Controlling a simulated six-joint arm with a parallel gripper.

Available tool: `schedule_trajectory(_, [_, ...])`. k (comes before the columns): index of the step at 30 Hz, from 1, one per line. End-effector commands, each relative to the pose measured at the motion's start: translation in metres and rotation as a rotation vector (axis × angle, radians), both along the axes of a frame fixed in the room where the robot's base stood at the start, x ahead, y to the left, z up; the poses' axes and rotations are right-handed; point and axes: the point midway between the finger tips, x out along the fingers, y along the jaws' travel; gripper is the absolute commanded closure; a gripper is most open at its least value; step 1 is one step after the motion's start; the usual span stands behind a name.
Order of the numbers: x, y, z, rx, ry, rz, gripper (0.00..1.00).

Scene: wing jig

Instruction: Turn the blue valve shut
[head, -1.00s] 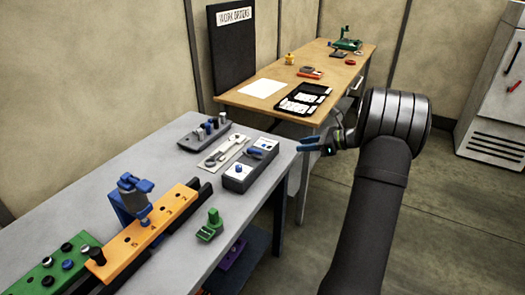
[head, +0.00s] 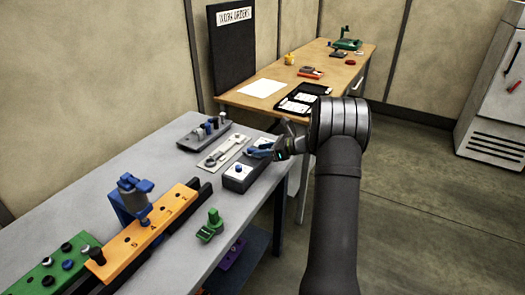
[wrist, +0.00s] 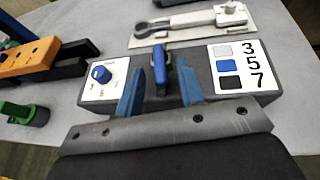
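The grey valve box (head: 236,183) sits near the right end of the grey bench. In the wrist view, a blue lever-like valve handle (wrist: 160,70) stands on the middle of the box (wrist: 190,55). My gripper (wrist: 160,72) is open, with one blue finger on each side of the handle and visible gaps between. In the head view my gripper (head: 262,151) is over the box's back part and hides the handle. A small blue dial knob (wrist: 101,74) is on a white numbered plate at the box's left end.
A card with swatches and 3, 5, 7 (wrist: 238,66) lies on the box's right end. A pale plate with a tool-like part (head: 222,152) and a grey peg block (head: 205,133) lie behind. A green part (head: 210,226) stands in front on the bench.

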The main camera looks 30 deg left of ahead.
Motion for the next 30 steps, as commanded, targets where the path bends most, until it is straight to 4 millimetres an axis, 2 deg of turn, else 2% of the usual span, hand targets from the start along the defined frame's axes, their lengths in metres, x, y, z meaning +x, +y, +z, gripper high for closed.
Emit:
schedule_trajectory(9, [-0.0002, 0.0024, -0.0011, 0.000, 0.000, -0.001, 0.65])
schedule_trajectory(14, [-0.0002, 0.0023, -0.0012, 0.000, 0.000, -0.001, 0.97])
schedule_trajectory(15, [-0.0002, 0.0023, -0.0012, 0.000, 0.000, -0.001, 1.00])
schedule_trajectory(23, [0.0008, 0.0024, -0.0013, 0.000, 0.000, 0.013, 1.00])
schedule_trajectory(30, [0.0060, 0.0040, -0.0021, 0.001, 0.001, 0.109, 1.00])
